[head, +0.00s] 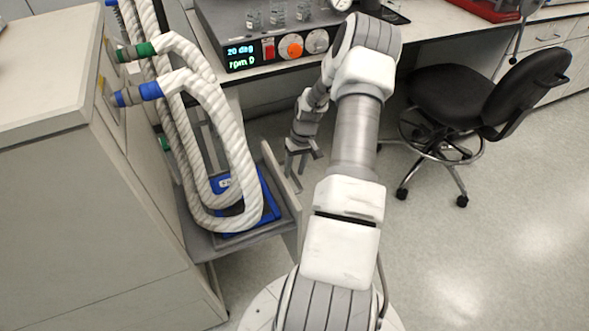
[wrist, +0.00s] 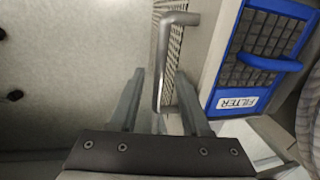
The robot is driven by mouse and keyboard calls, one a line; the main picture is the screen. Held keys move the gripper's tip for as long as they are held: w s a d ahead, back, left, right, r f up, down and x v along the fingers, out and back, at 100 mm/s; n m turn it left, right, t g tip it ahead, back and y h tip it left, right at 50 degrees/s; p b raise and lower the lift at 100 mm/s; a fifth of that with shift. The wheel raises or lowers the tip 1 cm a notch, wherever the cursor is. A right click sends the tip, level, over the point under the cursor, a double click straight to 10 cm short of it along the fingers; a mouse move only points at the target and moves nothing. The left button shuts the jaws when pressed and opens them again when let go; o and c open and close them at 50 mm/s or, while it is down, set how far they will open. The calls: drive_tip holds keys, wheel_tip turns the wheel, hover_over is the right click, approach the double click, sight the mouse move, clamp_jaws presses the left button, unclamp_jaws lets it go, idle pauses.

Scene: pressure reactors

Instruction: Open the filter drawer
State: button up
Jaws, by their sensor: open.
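My gripper (wrist: 160,76) is open in the wrist view, with one finger on each side of a grey metal bar handle (wrist: 159,62). The handle stands between the fingers, and I see no clear grip on it. It is fixed to a light front panel (wrist: 213,52) of the filter unit. Behind the panel is a blue-framed filter (wrist: 225,85) with a dark grille, a blue handle and a FILTER label. In the head view, my gripper (head: 303,158) is beside the panel (head: 280,172), right of the blue filter (head: 268,212). The bar handle is not clear there.
Thick white hoses (head: 230,130) loop down over the filter from a beige cabinet (head: 75,180) at left. A bench unit with a display (head: 262,48) stands behind. A black chair (head: 465,105) is at right; the floor (head: 470,255) in front is clear.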

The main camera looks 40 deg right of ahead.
drive_tip(key=s+d+r+p, duration=0.1)
drive_tip(key=d+r+p, duration=0.2)
drive_tip(key=r, duration=1.4)
drive_tip(key=shift+p, duration=0.3)
